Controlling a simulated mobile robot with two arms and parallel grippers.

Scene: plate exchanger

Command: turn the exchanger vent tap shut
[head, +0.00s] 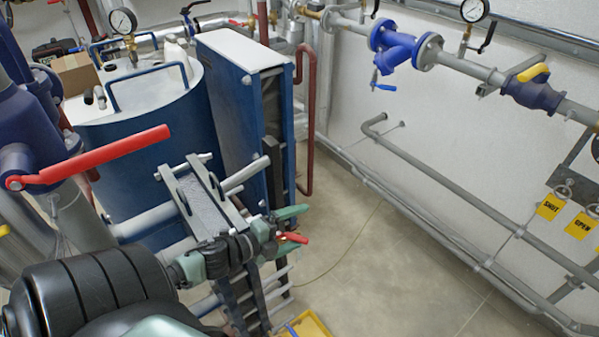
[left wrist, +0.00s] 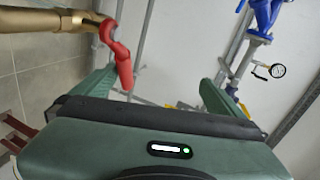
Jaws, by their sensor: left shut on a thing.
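The vent tap's small red handle (head: 292,237) shows between the green fingers of my left gripper (head: 288,230), in front of the blue plate exchanger (head: 238,115). In the left wrist view the red handle (left wrist: 122,62) is bent and sits at the end of a brass pipe (left wrist: 45,20). It lies beside the inner side of the left-hand finger there. My left gripper (left wrist: 158,88) is shut on the handle, with its fingers still well apart; the exact contact is hard to see. The tap's body is hidden by my gripper in the head view. My right gripper is not in view.
A large red lever (head: 95,160) on a blue valve stands at the left, near my arm. A blue tank (head: 150,110) stands behind. Grey pipes (head: 430,175) run along the right wall. A yellow tray edge (head: 310,325) shows below.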

